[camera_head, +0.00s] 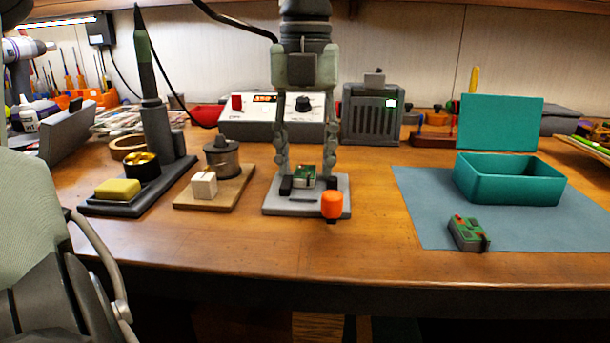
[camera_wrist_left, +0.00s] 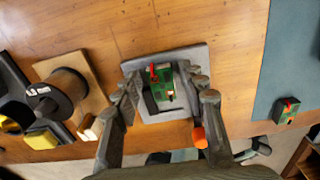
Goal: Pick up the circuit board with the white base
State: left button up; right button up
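A green circuit board (camera_head: 303,176) sits on a pale grey-white plate (camera_head: 300,208) at the middle of the table. My left gripper (camera_head: 304,180) points straight down over it, its fingers spread on both sides of the board. In the left wrist view the board (camera_wrist_left: 161,92) lies between the open fingers (camera_wrist_left: 163,80), with some space visible beside it. Contact cannot be told. Another green circuit board (camera_head: 468,233) with a grey base lies on the blue mat at right; it also shows in the left wrist view (camera_wrist_left: 287,110). My right gripper is not in view.
An orange knob (camera_head: 332,204) stands at the plate's front right corner. A spool (camera_head: 222,158) and white block (camera_head: 203,186) stand on a wooden board to the left, beside a soldering stand with a yellow sponge (camera_head: 118,190). A teal box (camera_head: 510,183) stands open on the blue mat (camera_head: 425,215).

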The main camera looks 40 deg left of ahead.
pick_arm(q)
jog(key=c, duration=0.6)
